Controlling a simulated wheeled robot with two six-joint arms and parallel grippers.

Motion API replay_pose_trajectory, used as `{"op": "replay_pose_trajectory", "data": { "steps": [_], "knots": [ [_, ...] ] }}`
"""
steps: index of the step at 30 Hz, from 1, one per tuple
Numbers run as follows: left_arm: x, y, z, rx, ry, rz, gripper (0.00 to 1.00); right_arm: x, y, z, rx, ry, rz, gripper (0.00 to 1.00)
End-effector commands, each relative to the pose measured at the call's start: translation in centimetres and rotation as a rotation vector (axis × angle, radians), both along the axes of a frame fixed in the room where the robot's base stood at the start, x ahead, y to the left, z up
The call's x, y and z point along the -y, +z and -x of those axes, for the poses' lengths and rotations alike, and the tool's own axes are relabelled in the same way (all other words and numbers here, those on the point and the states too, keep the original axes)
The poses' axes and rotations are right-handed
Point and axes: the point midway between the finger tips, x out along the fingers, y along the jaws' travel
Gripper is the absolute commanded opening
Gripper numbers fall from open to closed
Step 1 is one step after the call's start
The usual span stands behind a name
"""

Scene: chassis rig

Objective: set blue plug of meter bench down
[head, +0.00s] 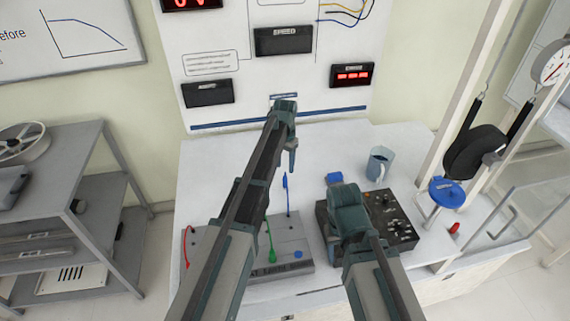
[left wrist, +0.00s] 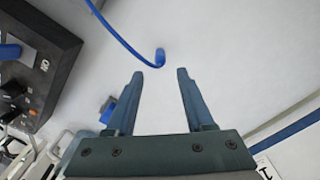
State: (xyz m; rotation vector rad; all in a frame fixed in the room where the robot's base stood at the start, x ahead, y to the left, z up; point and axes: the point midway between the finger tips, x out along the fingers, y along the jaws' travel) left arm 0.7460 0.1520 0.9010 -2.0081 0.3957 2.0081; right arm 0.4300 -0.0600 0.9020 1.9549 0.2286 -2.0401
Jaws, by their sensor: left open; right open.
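The blue plug (head: 285,181) is at the end of a blue lead on the white bench top, behind the grey meter bench (head: 291,243). It also shows in the left wrist view (left wrist: 160,56), just beyond the fingertips and not gripped. I cannot tell exactly how it rests. My left gripper (head: 292,168) points down above the bench, open and empty; its spread fingers (left wrist: 159,72) show in the left wrist view. My right gripper (head: 345,205) is over the black control box; its fingers are mostly hidden by its own wrist.
The black control box (head: 396,227) with knobs stands right of the meter bench. A blue-grey mug (head: 378,165) is behind it. A red lead (head: 187,246) and a green lead (head: 270,241) are on the meter bench. The bench top at the back left is clear.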

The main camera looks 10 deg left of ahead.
Motion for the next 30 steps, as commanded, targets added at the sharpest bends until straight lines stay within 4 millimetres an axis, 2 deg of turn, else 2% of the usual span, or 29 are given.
{"op": "replay_pose_trajectory", "data": {
  "steps": [1,6,10,15,17,20,23,25,27,30],
  "knots": [
    [0.0,1.7,0.0,0.000,0.000,0.000,0.53,0.0,1.7,0.0,0.000,0.000,0.000,0.50],
    [0.0,4.0,0.0,0.000,0.000,0.000,0.53,0.0,4.0,0.0,0.000,0.000,0.000,0.50],
    [0.0,4.9,0.0,0.000,0.000,0.000,0.53,0.0,4.9,0.0,0.000,0.000,0.000,0.50],
    [0.0,5.0,0.1,0.000,0.000,0.000,0.53,0.0,5.0,0.0,0.000,0.000,0.000,0.50],
    [0.3,4.9,0.7,-0.001,-0.001,-0.001,0.53,0.0,4.9,0.0,0.000,0.000,0.000,0.50],
    [1.8,4.9,3.8,-0.005,0.001,-0.009,0.53,0.0,4.9,0.0,0.000,0.000,0.000,0.50],
    [4.2,4.9,9.3,-0.012,0.006,-0.024,0.53,0.0,4.9,0.0,0.000,0.000,0.000,0.50],
    [5.8,4.9,13.7,-0.015,0.013,-0.039,0.53,0.0,4.9,0.0,0.000,0.000,0.000,0.50],
    [7.0,4.9,17.9,-0.021,0.021,-0.053,0.53,0.0,4.9,0.0,0.000,0.000,0.000,0.50],
    [8.2,4.9,23.2,-0.022,0.032,-0.073,0.53,0.0,4.9,0.0,0.000,0.000,0.000,0.50]
  ]
}}
